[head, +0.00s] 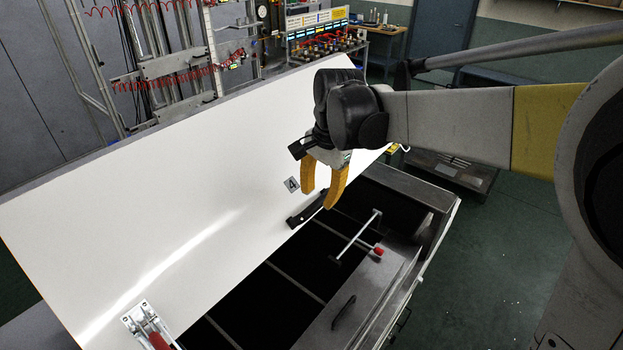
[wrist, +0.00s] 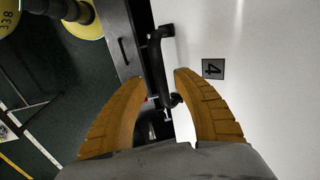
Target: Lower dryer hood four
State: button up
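The dryer hood four (head: 190,190) is a large white panel, raised and tilted open over the dark dryer body (head: 290,265). A small plate marked 4 (head: 292,185) is on it, and the plate also shows in the wrist view (wrist: 213,69). A black handle (head: 307,210) sits at the hood's lower edge. My gripper (head: 322,203) is open, with yellow fingers, close above the handle in the head view. In the wrist view, the black handle (wrist: 158,65) lies ahead between the open fingertips (wrist: 160,80). I see no contact.
A support rod with a red end (head: 378,251) stands in the open dryer body. A red-handled clamp (head: 150,328) is at the hood's lower left. A bench with equipment (head: 325,40) stands behind. Green floor (head: 505,265) is clear at the right.

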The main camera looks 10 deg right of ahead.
jog(key=shift+w+a+f, duration=0.15)
jog(key=shift+f, duration=1.2)
grip_shut()
